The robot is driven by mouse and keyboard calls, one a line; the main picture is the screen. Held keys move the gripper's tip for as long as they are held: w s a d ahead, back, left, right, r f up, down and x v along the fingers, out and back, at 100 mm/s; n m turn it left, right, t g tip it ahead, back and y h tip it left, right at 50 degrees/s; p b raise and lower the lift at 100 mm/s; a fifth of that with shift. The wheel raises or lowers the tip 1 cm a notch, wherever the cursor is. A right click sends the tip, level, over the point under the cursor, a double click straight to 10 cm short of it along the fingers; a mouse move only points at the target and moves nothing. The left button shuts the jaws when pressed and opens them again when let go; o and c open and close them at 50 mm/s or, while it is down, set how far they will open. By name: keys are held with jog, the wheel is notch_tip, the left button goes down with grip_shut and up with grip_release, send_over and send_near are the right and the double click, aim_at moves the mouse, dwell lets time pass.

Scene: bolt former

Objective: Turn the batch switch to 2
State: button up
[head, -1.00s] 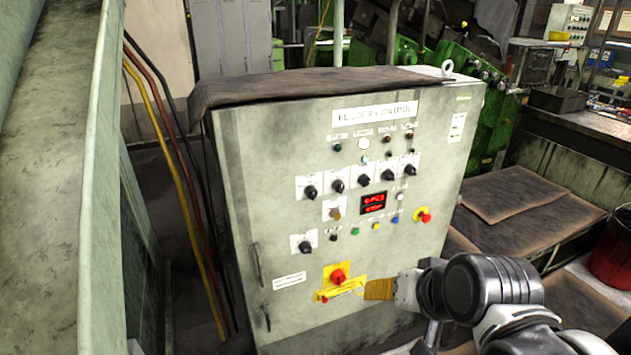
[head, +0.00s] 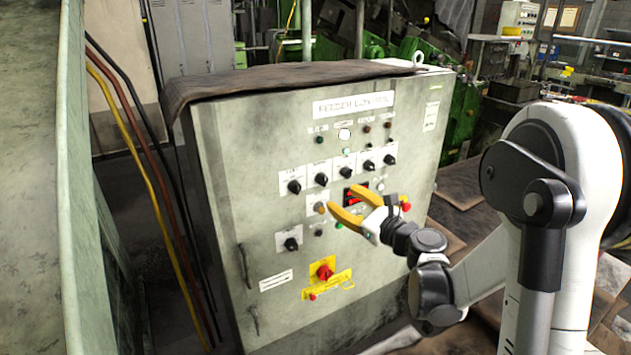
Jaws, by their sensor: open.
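The grey control cabinet (head: 225,130) headed FEEDER CONTROL stands in the middle. A row of black rotary switches crosses its panel, from the leftmost switch (head: 294,187) to the rightmost switch (head: 389,160). Another black rotary switch (head: 291,244) sits alone at lower left. The small labels are too blurred to tell which is the batch switch or its setting. My gripper (head: 341,197) has yellow fingers spread apart, with nothing between them. It is in front of the panel below the row, partly covering the red display (head: 352,196) and nearby buttons. Contact with the panel cannot be told.
A red rotary switch on a yellow plate (head: 325,273) is low on the panel. A red emergency button (head: 405,206) is right of my gripper. Cables (head: 135,180) run along the left, beside a green-grey wall (head: 35,200). A brown cover (head: 260,85) lies on the cabinet top.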

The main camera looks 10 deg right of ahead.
aim_at(326, 182)
jog(key=shift+m+t, duration=0.3)
jog(key=shift+m, duration=0.5)
jog(key=x, duration=0.3)
jog(key=d+b+x, duration=0.1)
jog(key=x, duration=0.3)
jog(key=b+x, duration=0.1)
jog(key=x, duration=0.3)
jog(key=shift+w+d+f, duration=0.25)
jog(key=shift+w, duration=0.05)
grip_shut()
